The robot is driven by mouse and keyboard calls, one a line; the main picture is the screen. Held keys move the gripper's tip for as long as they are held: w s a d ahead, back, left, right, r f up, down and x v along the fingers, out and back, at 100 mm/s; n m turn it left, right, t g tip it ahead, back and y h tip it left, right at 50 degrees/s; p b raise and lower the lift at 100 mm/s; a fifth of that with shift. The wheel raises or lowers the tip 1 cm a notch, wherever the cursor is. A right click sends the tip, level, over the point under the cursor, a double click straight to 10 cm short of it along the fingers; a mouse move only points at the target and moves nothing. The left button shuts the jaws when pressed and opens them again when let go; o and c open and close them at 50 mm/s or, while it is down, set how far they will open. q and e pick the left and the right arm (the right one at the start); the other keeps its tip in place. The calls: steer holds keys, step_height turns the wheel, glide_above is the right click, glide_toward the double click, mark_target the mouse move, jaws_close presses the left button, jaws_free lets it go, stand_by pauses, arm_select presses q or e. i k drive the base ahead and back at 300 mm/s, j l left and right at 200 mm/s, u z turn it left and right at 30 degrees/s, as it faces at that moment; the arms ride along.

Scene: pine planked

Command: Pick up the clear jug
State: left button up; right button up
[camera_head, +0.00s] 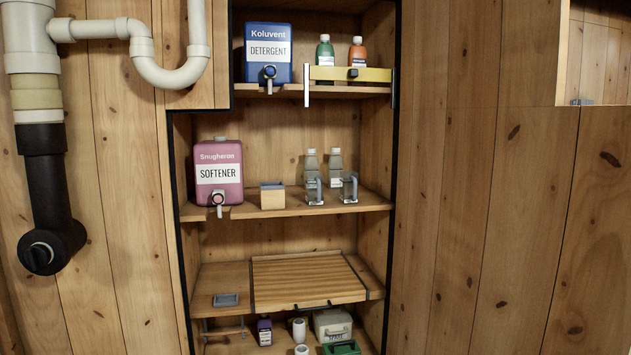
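Two small clear jugs with grey handles stand on the right part of the middle shelf. One clear jug (314,192) is on the left and the other clear jug (348,188) is just right of it. Both look upright and stand in front of two grey bottles, which they partly cover. I cannot tell which of the two the task names. Neither of my grippers is in view.
The middle shelf (290,207) also holds a pink softener container (219,170) and a small wooden box (272,198). Above are a blue detergent container (268,55) and a yellow rail (350,74). A slatted board (305,280) lies below. Pipes (172,76) hang at left.

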mark_target(314, 180)
steer(key=i+u, duration=0.2)
steer(key=i, duration=0.85)
steer(key=i+l+u, duration=0.1)
steer(key=i+u, duration=0.15)
steer(key=i, duration=0.8)
